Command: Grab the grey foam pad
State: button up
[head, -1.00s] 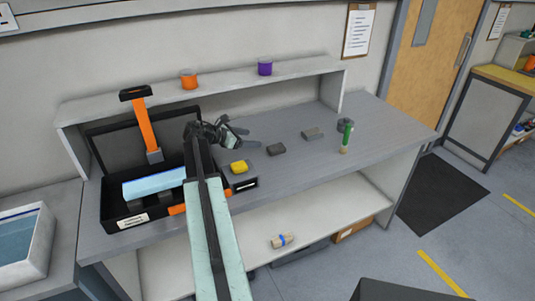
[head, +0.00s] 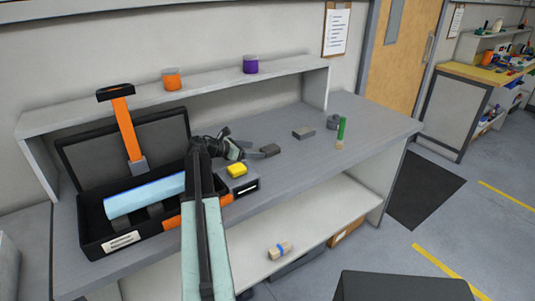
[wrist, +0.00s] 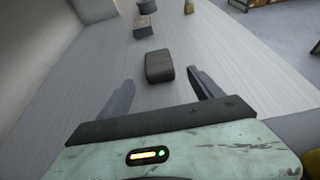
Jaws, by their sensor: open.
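Two grey blocks lie on the grey bench, and I cannot tell for certain which is the foam pad. The nearer, darker block (head: 270,150) has rounded edges; in the wrist view this dark block (wrist: 159,66) sits upper centre, just ahead of the gap between my fingers. The lighter grey block (head: 303,132) lies farther right; the wrist view shows this lighter block (wrist: 142,27) behind the dark one. My gripper (head: 254,150) is open and empty, low over the bench just left of the dark block. The fingers (wrist: 159,88) point toward it, one to each side.
An open black toolbox (head: 150,235) holds a light-blue roll at left. A grey roll (head: 333,122) and green-handled brush (head: 341,132) stand farther right. A raised shelf (head: 210,81) runs behind.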

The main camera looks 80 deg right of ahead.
jog(key=b+x, duration=0.1)
jog(key=x, duration=0.1)
jog(key=b+x, duration=0.1)
jog(key=x, duration=0.1)
jog(key=shift+d+f, duration=0.2)
jog(key=shift+f, duration=0.25)
jog(key=shift+s+d, duration=0.1)
jog(key=shift+s, duration=0.15)
jog(key=shift+r, duration=0.1)
jog(key=c, duration=1.4)
notch_tip(320, 180, up, 10)
jog(key=p, duration=1)
